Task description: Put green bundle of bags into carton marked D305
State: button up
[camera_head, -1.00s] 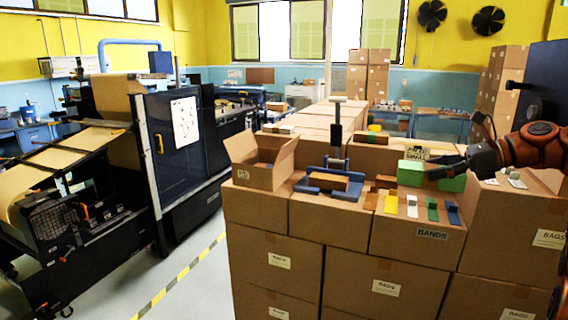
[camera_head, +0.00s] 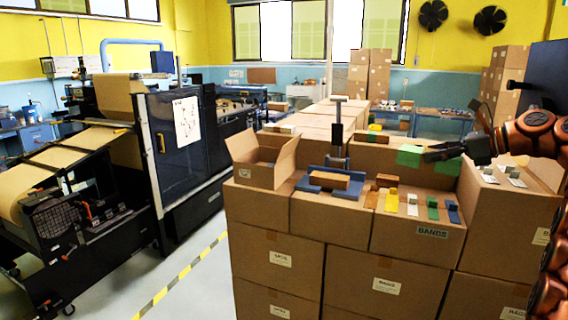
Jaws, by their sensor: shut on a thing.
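The green bundle of bags (camera_head: 409,157) is in my gripper (camera_head: 436,153), at the right above the stacked boxes. My dark fingers cross its middle, so green shows on both sides of them. The bundle appears raised off the box top behind the coloured strips. An open carton (camera_head: 256,174) with raised flaps stands to the left on the front row. It has a small label on its front, too small for me to read.
A blue stand (camera_head: 337,187) with a brown bundle and an upright post stands between the open carton and my gripper. Yellow, white, green and blue strips (camera_head: 391,200) lie on the box marked BANDS (camera_head: 432,232). A large dark machine (camera_head: 175,150) stands at the left.

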jog(key=shift+w+d+r+m+t+h, duration=0.15)
jog(key=shift+w+d+m+t, duration=0.1)
jog(key=shift+w, duration=0.15)
jog(key=shift+w+d+r+m+t+h, duration=0.15)
jog(key=shift+w+m+t, duration=0.1)
jog(key=shift+w, duration=0.15)
jog(key=shift+f, duration=0.1)
jog(key=shift+w+d+r+m+t+h, duration=0.15)
jog(key=shift+w+d+m+t+h, duration=0.2)
jog(key=shift+w, duration=0.3)
jog(key=shift+w+d+r+m+t+h, duration=0.15)
jog(key=shift+w+d+m+t, duration=0.25)
jog(key=shift+w, duration=0.2)
jog(key=shift+w+d+r+m+h, duration=0.1)
jog(key=shift+w+d+m+h, duration=0.15)
jog(key=shift+d+h, duration=0.05)
